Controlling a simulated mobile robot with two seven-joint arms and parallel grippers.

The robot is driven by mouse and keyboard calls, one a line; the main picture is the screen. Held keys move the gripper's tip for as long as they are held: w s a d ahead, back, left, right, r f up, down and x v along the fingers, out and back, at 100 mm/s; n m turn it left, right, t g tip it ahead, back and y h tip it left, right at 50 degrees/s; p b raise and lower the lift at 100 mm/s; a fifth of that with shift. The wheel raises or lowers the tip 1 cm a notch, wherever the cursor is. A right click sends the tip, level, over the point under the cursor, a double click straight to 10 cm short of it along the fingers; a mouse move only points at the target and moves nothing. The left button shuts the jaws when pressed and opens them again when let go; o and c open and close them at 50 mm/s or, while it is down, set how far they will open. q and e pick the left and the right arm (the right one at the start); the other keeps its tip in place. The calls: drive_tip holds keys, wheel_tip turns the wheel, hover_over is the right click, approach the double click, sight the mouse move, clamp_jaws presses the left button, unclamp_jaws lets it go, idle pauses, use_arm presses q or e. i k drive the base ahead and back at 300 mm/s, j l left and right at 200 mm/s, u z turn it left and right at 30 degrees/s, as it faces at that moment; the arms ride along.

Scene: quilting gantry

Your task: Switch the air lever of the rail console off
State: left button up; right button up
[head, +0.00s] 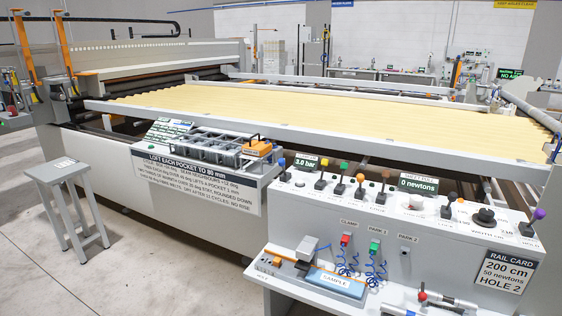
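The rail console (380,222) is a long white box at the right, with a row of levers and knobs along its top. At its left end stand a blue-topped lever (282,164) and a green display (307,162) reading 3.0 bar. Further right are a green-topped lever (345,167), an orange-topped lever (360,179) and a dark red-topped lever (385,174). The labels under them are too small to read, so I cannot tell which is the air lever or its position. Neither of my grippers is in view.
A display (418,184) reads 0 newtons. A front shelf holds a blue SAMPLE block (336,283). Blue coiled cords (375,272) hang below red and green plugs. A grey stool (68,200) stands at the left. Yellow quilting (300,112) spans the frame behind.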

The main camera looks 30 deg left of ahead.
sight(281, 162)
drive_tip(key=i+j, duration=1.65)
drive_tip(key=i+j+u, duration=0.05)
drive_tip(key=j, duration=0.05)
